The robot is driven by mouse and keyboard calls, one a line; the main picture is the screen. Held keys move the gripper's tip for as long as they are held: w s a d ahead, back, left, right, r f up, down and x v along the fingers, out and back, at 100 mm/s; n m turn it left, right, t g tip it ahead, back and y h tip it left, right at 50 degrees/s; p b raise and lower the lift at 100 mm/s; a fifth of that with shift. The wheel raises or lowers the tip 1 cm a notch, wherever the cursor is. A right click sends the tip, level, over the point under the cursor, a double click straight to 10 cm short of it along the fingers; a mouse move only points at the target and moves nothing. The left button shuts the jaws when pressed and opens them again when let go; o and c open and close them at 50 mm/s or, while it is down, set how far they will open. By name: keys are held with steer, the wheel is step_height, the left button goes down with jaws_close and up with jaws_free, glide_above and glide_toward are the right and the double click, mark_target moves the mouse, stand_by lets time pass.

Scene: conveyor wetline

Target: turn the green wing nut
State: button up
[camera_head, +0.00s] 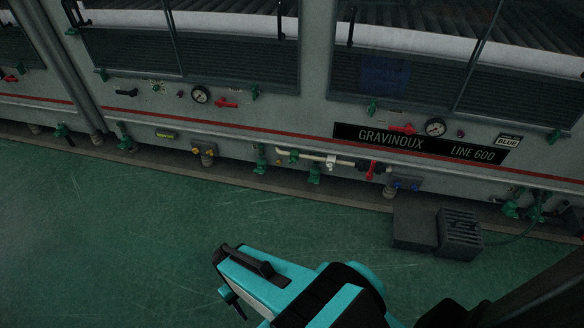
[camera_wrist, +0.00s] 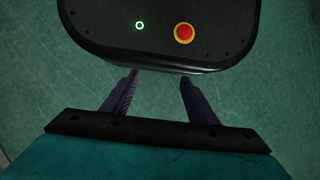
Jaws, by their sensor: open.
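Several green fittings show along the machine front in the head view, and I cannot tell which is the wing nut of the task. Small winged ones sit at the window frames: one in the middle (camera_head: 254,92), one right of it (camera_head: 372,107) and one at far right (camera_head: 554,136). Larger green fittings sit low, such as one at left (camera_head: 125,140) and one at the pale pipe (camera_head: 314,173). My gripper (camera_wrist: 158,77) is open and empty in the wrist view, its two dark fingers apart. It points at my own base over the floor, away from the machine.
A dark box (camera_head: 414,225) and a ribbed grey unit (camera_head: 460,234) stand on the floor at the machine's foot, right. Red levers (camera_head: 371,170), gauges (camera_head: 435,127) and a pale pipe (camera_head: 335,161) line the front. The green floor (camera_head: 120,230) at left is clear.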

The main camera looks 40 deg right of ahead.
steer(key=w+f+t+y+b, duration=0.1)
steer(key=w+f+t+b, duration=0.35)
steer(key=w+f, duration=0.5)
steer(key=w+d+f+t+h+b, duration=0.1)
steer(key=w+d+t+b, duration=0.3)
steer(key=w, duration=0.4)
steer(key=w+d+f+m+t+h+b, duration=0.1)
steer(key=w+d+f+t+b, duration=0.1)
steer(key=w+d+b, duration=0.55)
steer(key=w+d+f+t+h+b, duration=0.15)
steer(key=w+d, duration=0.25)
steer(key=w, duration=0.5)
steer(key=w+d+r+m+t+h+b, duration=0.1)
steer(key=w+d+t+h+b, duration=0.2)
steer(key=d, duration=0.6)
steer(key=w+d+r+m+t+h+b, duration=0.1)
steer(key=w+d+r+h+b, duration=0.15)
steer(key=d+b, duration=0.45)
steer(key=s+d+r+m+g+h+b, duration=0.1)
steer(key=s+d+m+h+b, duration=0.1)
steer(key=d, duration=0.7)
steer(key=s+d+r+m+h+b, duration=0.1)
steer(key=d+h, duration=0.4)
steer(key=d, duration=0.5)
steer(key=s+r+b, duration=0.1)
steer(key=b, duration=0.1)
steer(key=shift+s+m+g+h+b, duration=0.3)
steer(key=shift+s+m+g+b, duration=0.05)
steer(key=shift+m+g+b, duration=0.05)
steer(key=shift+w, duration=0.1)
